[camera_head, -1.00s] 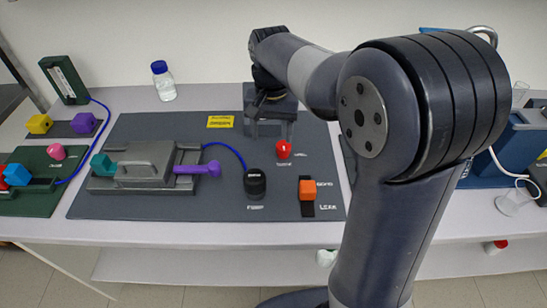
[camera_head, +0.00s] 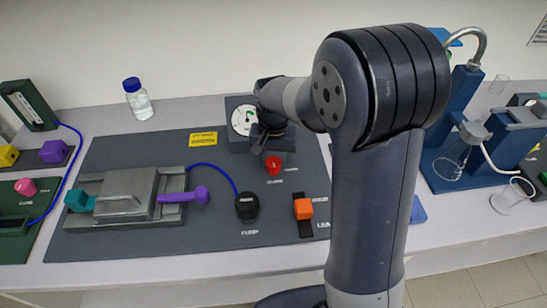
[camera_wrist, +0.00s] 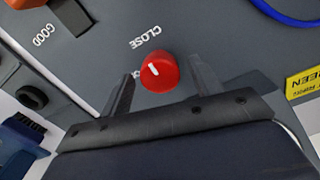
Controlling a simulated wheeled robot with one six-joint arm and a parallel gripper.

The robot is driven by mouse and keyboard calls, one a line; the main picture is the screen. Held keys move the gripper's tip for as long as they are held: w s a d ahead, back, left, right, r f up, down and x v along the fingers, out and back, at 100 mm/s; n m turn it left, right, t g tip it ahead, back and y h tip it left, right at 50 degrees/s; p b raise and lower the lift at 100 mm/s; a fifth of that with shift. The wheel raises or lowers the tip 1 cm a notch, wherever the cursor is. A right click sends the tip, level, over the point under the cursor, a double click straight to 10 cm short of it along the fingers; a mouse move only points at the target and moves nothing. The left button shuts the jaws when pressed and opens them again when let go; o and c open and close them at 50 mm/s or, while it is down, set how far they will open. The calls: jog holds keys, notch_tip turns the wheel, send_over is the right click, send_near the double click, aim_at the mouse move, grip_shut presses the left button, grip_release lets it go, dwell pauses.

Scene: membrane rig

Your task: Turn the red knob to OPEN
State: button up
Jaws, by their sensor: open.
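The red knob (camera_head: 273,166) stands on the grey panel (camera_head: 130,238), in front of the gauge box. In the wrist view the red knob (camera_wrist: 160,73) has a short white mark on its top and lies beside the word CLOSE. My gripper (camera_wrist: 161,66) is open. Its two fingers show to the left and right of the knob, with gaps; I cannot tell how far down they reach. In the head view my gripper (camera_head: 264,146) is just behind the knob and partly hidden by my arm. The OPEN label is not readable in the wrist view.
A gauge box (camera_head: 240,113) stands behind my gripper. A black knob (camera_head: 247,206) and an orange switch (camera_head: 303,208) are in front. A grey clamp block (camera_head: 128,194) with a purple handle (camera_head: 184,195) is to the left. Glassware on a blue stand (camera_head: 448,140) is to the right.

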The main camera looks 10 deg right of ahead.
jog(key=c, duration=1)
jog(key=shift+n, duration=0.4)
jog(key=n, duration=0.3)
jog(key=shift+n, duration=0.4)
jog(key=n, duration=0.4)
jog(key=shift+n, duration=0.3)
jog(key=n, duration=0.8)
jog(key=shift+a+n, duration=0.1)
jog(key=shift+n, duration=0.2)
